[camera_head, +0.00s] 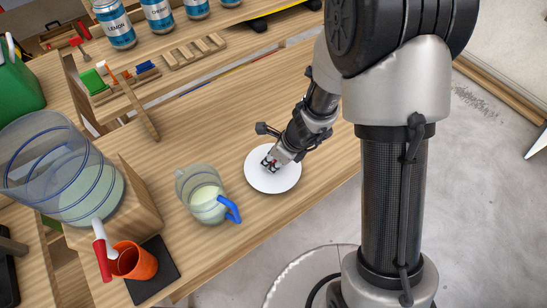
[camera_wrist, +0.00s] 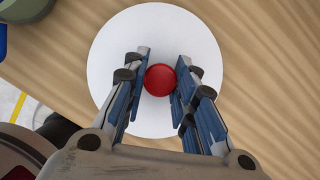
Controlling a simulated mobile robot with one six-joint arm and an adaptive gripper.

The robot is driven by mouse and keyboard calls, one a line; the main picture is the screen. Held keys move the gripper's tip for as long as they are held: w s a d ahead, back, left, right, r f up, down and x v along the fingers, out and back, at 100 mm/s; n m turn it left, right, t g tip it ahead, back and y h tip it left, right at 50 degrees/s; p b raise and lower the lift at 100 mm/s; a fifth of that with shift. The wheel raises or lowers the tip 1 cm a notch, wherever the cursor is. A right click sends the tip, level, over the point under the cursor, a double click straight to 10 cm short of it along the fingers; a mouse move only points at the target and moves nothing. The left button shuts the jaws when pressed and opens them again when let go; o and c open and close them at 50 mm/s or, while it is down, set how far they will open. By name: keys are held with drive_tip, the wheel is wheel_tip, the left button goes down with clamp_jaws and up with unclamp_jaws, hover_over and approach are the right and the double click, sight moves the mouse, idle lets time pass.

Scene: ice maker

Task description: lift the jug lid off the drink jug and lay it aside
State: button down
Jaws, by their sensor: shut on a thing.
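The jug lid (camera_head: 287,181) is a white disc with a red knob (camera_wrist: 159,80) at its centre. It is off the jug, over the table to the jug's right. My gripper (camera_head: 269,162) is above the lid, its fingers (camera_wrist: 160,82) closed on either side of the knob. I cannot tell whether the lid touches the table. The drink jug (camera_head: 207,198) stands upright and open, with pale liquid inside and a blue handle (camera_head: 233,209). Part of it shows at the upper left of the wrist view (camera_wrist: 22,8).
A large clear dispenser (camera_head: 40,150) stands left on a wooden block (camera_head: 137,200), its red-handled tap by an orange cup (camera_head: 134,263) on a dark mat (camera_head: 160,275). Behind are a wooden stick (camera_head: 140,108), a slatted rack (camera_head: 195,51) and labelled cans (camera_head: 158,14). Table around the lid is clear.

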drive_tip(key=shift+f, duration=0.65)
drive_tip(key=c, duration=1.2)
unclamp_jaws()
drive_tip(key=v, duration=1.2)
